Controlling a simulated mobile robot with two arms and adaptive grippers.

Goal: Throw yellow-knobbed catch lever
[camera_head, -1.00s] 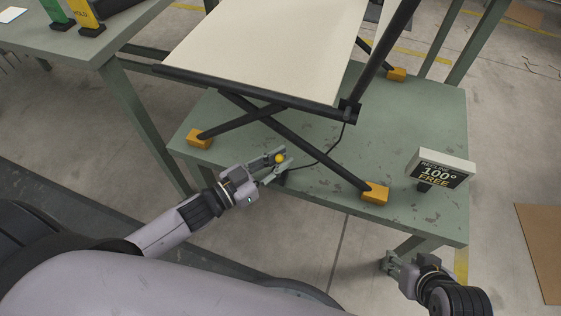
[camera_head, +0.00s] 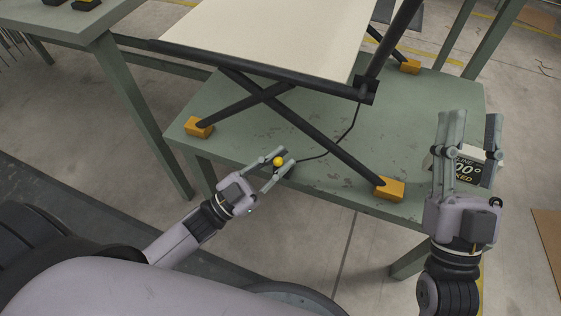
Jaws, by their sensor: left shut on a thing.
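The lever's arm is mostly hidden by the fingers. A black cable runs from near the knob up to the lounger's hinge. My right gripper (camera_head: 472,120) is raised at the right, open and empty, in front of the small display sign (camera_head: 478,168). The sign is partly hidden; "00°" and "KED" can be read.
The lounger's crossed black legs stand on orange blocks (camera_head: 390,189) on the green table (camera_head: 320,115). Another green table (camera_head: 60,25) is at the upper left. The floor in front is clear.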

